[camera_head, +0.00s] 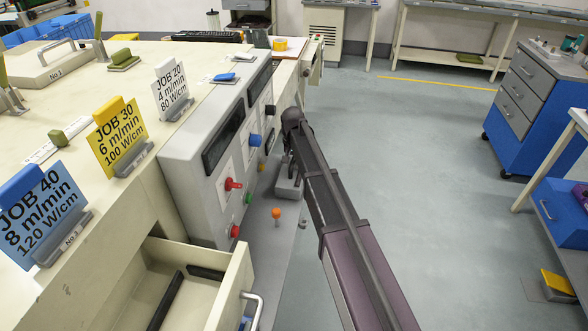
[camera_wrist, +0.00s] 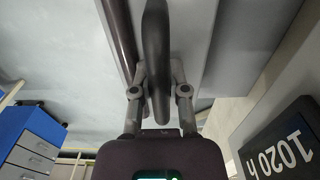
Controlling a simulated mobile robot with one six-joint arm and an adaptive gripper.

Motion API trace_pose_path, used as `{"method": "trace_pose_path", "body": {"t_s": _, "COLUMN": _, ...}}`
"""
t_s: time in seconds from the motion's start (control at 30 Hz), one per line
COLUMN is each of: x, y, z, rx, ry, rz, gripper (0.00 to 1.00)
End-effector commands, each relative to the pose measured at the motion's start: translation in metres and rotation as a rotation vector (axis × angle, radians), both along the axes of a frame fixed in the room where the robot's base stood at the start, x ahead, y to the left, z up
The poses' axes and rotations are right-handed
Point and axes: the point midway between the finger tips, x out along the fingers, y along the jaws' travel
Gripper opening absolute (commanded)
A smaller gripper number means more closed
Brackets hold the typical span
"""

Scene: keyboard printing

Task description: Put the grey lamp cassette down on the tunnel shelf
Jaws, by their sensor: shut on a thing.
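My gripper (camera_wrist: 160,92) is shut on a dark, rounded handle (camera_wrist: 156,55) in the wrist view. In the head view my gripper (camera_head: 290,155) is small and partly hidden by my own arm, beside the front of the grey control panel. A grey block (camera_head: 288,188), seemingly the lamp cassette, shows just below it. A grey ledge (camera_head: 268,262), which looks like the tunnel shelf, runs along the foot of the panel. I cannot tell whether the block touches the ledge.
The grey control panel (camera_head: 205,155) has red, blue and green knobs facing my arm. An orange knob (camera_head: 276,213) stands up from the ledge. An open drawer (camera_head: 240,285) juts out at the front. The floor (camera_head: 430,180) to the right is clear.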

Motion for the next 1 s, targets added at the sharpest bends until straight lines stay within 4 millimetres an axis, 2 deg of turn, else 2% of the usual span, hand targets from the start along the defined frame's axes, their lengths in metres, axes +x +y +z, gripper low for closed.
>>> {"method": "trace_pose_path", "body": {"t_s": 0.1, "x": 0.0, "y": 0.0001, "z": -0.0059, "rx": 0.0, "ry": 0.0, "rz": 0.0, "gripper": 0.0}}
{"method": "trace_pose_path", "body": {"t_s": 0.63, "x": -0.0001, "y": 0.0002, "z": -0.0091, "rx": 0.0, "ry": 0.0, "rz": 0.0, "gripper": 0.0}}
{"method": "trace_pose_path", "body": {"t_s": 0.67, "x": -0.0001, "y": 0.0002, "z": -0.0086, "rx": 0.0, "ry": 0.0, "rz": 0.0, "gripper": 0.26}}
{"method": "trace_pose_path", "body": {"t_s": 0.7, "x": -0.0001, "y": 0.0003, "z": -0.0082, "rx": 0.0, "ry": 0.0, "rz": 0.0, "gripper": 0.38}}
{"method": "trace_pose_path", "body": {"t_s": 0.77, "x": -0.0001, "y": 0.0003, "z": -0.0082, "rx": 0.0, "ry": 0.0, "rz": 0.0, "gripper": 0.55}}
{"method": "trace_pose_path", "body": {"t_s": 1.0, "x": -0.0001, "y": 0.0003, "z": -0.0081, "rx": 0.0, "ry": 0.0, "rz": 0.0, "gripper": 0.55}}
